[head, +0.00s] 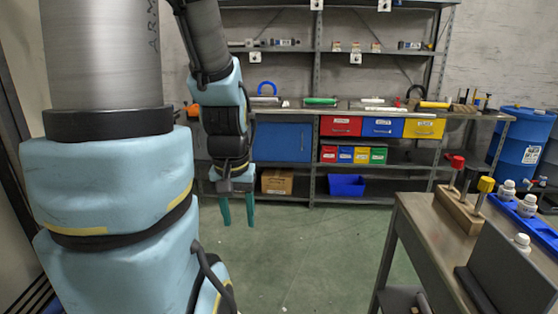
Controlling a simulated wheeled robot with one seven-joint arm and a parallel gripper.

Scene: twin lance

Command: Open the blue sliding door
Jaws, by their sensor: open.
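The blue sliding door (284,142) is a flat blue panel under the workbench at the back, left of the middle. It looks closed over its part of the bench, though its left edge is hidden behind my arm. My gripper (238,211) hangs down in front of the bench, below and to the left of the panel. Its two teal fingers are apart with nothing between them. It appears nearer to me than the door and not touching it; the exact gap is hard to tell.
Red, blue and yellow drawers (382,127) sit right of the door, above small coloured bins. A cardboard box (277,182) and a blue bin (346,185) are on the low shelf. A metal table (430,235) stands at right, a blue barrel (520,145) behind. The green floor between is clear.

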